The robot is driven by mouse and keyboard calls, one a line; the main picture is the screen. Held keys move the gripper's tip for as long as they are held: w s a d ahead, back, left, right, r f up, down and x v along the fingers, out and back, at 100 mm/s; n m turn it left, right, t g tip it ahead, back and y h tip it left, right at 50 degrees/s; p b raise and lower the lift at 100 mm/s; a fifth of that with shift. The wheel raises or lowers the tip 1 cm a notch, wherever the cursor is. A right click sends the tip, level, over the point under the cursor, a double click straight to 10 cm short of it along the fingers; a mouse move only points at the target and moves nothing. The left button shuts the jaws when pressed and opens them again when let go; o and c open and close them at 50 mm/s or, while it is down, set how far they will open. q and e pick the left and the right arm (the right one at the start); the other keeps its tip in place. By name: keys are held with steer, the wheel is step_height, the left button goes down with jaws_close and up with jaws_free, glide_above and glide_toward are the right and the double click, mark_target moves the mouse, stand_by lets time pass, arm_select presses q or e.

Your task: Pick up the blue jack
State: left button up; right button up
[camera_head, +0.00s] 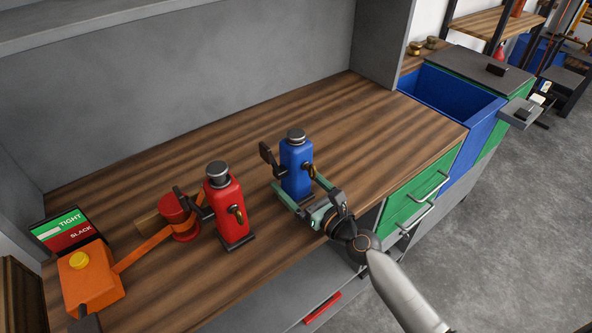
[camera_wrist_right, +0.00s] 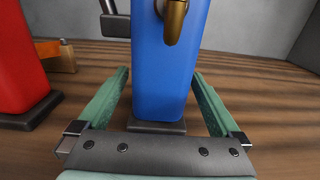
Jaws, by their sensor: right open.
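The blue jack (camera_head: 296,166) stands upright on the wooden bench, with a dark cap, a black lever at its left and a brass hook on its front. My right gripper (camera_head: 301,196) is open low at the jack, with its green fingers on either side of the lower body. In the right wrist view the jack's blue body (camera_wrist_right: 166,75) rises between the two open fingers (camera_wrist_right: 160,95), with visible gaps at both sides. Its top is out of that view. My left gripper is not in view.
A red jack (camera_head: 225,205) stands left of the blue one and also shows in the wrist view (camera_wrist_right: 18,65). Farther left are a red drum (camera_head: 178,214) with an orange belt, an orange box (camera_head: 88,283) and a TIGHT/SLACK sign (camera_head: 67,230). The bench right of the blue jack is clear.

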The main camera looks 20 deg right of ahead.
jaws_close()
stand_by(0.7)
steer(key=shift+w+r, duration=0.1)
steer(key=shift+r, duration=0.2)
